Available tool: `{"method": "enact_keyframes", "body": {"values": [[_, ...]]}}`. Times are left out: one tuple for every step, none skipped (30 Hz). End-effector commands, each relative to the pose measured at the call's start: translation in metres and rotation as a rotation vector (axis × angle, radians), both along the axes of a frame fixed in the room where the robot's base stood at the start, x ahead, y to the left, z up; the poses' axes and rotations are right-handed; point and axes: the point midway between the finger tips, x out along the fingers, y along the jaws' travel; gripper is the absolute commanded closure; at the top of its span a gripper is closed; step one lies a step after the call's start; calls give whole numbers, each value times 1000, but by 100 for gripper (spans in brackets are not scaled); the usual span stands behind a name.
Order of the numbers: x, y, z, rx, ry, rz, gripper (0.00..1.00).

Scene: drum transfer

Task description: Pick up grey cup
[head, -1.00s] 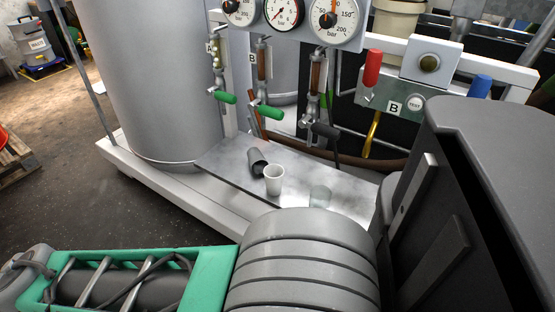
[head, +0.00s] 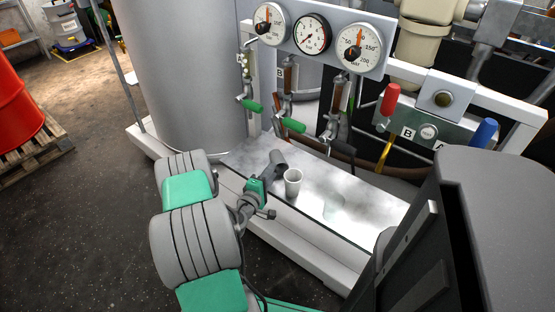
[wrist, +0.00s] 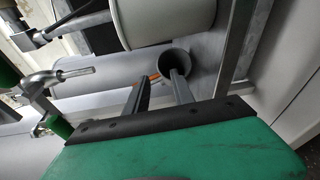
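The grey cup (head: 279,158) lies on its side on the metal shelf, partly hidden by my gripper in the head view. In the wrist view the grey cup (wrist: 176,57) shows its round open mouth toward me. My gripper (wrist: 160,78) is open, its two fingers apart. The right fingertip overlaps the cup's mouth; I cannot tell whether it is inside or in front. The left fingertip is to the left of the cup. In the head view my gripper (head: 266,181) is at the shelf's front edge, close to the cup.
A white cup (head: 293,182) stands upright just right of the grey cup. Valves with green handles (head: 292,125) hang behind. A large grey tank (head: 180,75) rises at the left.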

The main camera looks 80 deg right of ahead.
Motion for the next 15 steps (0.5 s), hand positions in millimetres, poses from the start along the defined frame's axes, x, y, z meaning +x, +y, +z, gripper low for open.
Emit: {"method": "enact_keyframes", "body": {"values": [[-4,-7,-2,0,-1,-4,70],[-6,-12,-3,-1,-2,-4,70],[-8,-19,-4,-1,-2,-5,70],[-11,-25,-4,-2,-2,-6,70],[-12,-30,-4,-3,-3,-4,70],[-13,-36,-5,-1,-2,-4,70],[-13,-40,-5,0,-4,-4,70],[-13,-43,-6,0,-2,-3,70],[-13,-46,-5,0,-2,-2,70],[-13,-47,-5,0,-3,-1,70],[-13,-47,-5,0,-2,0,70],[-13,-47,-5,1,-2,0,70],[-13,-47,-5,1,-2,0,70],[-13,-47,-5,1,-2,0,70],[-13,-47,-5,1,-2,0,70]]}}
